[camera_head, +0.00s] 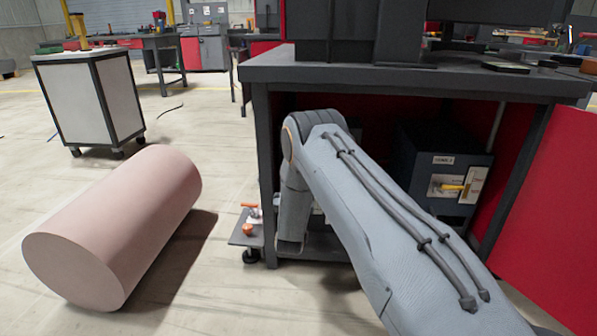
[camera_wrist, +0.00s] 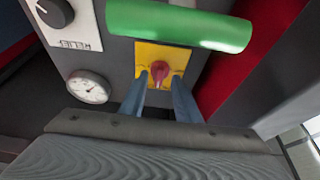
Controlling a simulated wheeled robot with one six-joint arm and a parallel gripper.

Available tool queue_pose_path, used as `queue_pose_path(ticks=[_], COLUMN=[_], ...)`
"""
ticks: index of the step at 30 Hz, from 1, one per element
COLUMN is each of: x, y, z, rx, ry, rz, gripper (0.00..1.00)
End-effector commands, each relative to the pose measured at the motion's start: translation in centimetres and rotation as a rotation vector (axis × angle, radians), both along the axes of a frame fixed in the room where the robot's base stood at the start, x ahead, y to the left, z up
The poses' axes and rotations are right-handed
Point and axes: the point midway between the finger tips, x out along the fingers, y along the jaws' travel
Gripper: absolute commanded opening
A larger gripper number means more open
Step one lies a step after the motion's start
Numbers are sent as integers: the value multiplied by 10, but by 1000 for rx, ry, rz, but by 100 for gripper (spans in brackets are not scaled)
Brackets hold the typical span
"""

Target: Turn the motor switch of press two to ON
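In the wrist view a red knob (camera_wrist: 159,73) sits on a yellow plate (camera_wrist: 146,55) on a dark panel; it looks like a rotary switch, but I can read no ON mark or press number. My gripper (camera_wrist: 159,82) has two blue-grey fingers, spread apart, with tips near the plate on either side of the knob. I see small gaps between fingers and knob; contact is unclear. In the head view my gripper is hidden behind my arm, under the workbench (camera_head: 400,80).
A green cylinder (camera_wrist: 180,24) juts out just above the plate. A black dial (camera_wrist: 55,12) and a round gauge (camera_wrist: 88,87) are left; a red wall (camera_wrist: 240,70) is right. A dark box (camera_head: 425,150) with a yellow handle (camera_head: 452,187) stands under the bench. A pink cylinder (camera_head: 115,225) lies on the floor.

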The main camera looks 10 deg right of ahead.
Motion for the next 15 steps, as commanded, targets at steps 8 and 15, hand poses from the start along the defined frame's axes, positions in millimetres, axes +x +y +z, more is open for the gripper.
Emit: queue_pose_path(ticks=[8, 15], x=[-40, -54], y=[13, 17], z=[-16, -23], rx=[-1, 0], ry=[2, 0], rz=[1, 0], gripper=[30, 30])
